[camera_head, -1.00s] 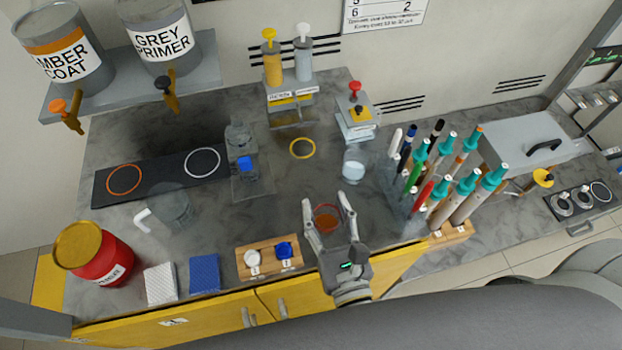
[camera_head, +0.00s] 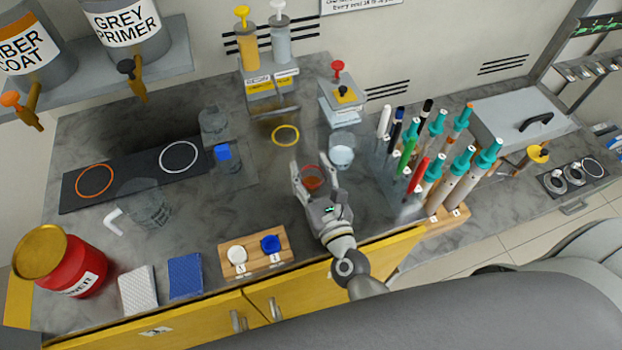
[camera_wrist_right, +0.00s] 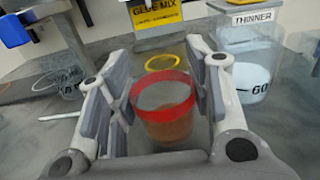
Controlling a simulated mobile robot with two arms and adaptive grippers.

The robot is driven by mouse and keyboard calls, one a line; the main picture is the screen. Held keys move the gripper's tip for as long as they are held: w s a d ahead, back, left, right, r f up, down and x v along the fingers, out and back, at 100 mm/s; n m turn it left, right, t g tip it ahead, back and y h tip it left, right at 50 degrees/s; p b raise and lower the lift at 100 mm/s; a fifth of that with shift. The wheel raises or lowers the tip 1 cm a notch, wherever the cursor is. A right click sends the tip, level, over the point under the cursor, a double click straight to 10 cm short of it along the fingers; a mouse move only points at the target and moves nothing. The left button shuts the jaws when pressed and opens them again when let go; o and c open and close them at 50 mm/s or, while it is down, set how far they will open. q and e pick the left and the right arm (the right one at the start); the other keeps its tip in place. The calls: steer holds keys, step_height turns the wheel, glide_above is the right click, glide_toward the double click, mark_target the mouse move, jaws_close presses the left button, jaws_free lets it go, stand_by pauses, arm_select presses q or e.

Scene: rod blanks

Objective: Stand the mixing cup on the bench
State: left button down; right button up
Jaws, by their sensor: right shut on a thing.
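The mixing cup (camera_head: 313,183) is a clear cup with a red rim band and amber-brown liquid in its lower part. My right gripper (camera_head: 314,175) is shut on it, with one finger on each side. In the right wrist view the cup (camera_wrist_right: 163,108) is between the finger pads (camera_wrist_right: 162,100) and looks upright. It is over the grey bench (camera_head: 240,205), in front of a yellow ring mark (camera_head: 285,135). I cannot tell whether its base touches the bench. My left gripper is not in view.
A clear beaker (camera_head: 341,158) with pale liquid stands close behind and right of the cup. A rack of pens and teal-capped rods (camera_head: 430,165) is to the right. A wooden block (camera_head: 255,253) with white and blue caps is front left. Bare bench lies left of the cup.

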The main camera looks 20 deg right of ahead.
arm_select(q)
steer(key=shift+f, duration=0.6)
arm_select(e)
steer(key=shift+f, duration=0.65)
steer(key=shift+f+b, duration=0.25)
steer(key=shift+b, duration=0.15)
steer(key=o, duration=0.9)
steer(key=shift+r, duration=0.1)
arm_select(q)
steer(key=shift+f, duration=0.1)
arm_select(e)
steer(key=shift+r+p, duration=0.25)
steer(key=shift+p, duration=0.1)
steer(key=s+b, duration=0.1)
steer(key=s, duration=0.4)
steer(key=s+b, duration=0.2)
steer(key=s, duration=0.4)
steer(key=shift+s+d+f, duration=0.1)
steer(key=shift+d+f, duration=0.05)
steer(key=shift+f, duration=0.05)
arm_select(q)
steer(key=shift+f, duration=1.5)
arm_select(e)
steer(key=shift+s+r, duration=0.1)
steer(key=shift+s, duration=0.35)
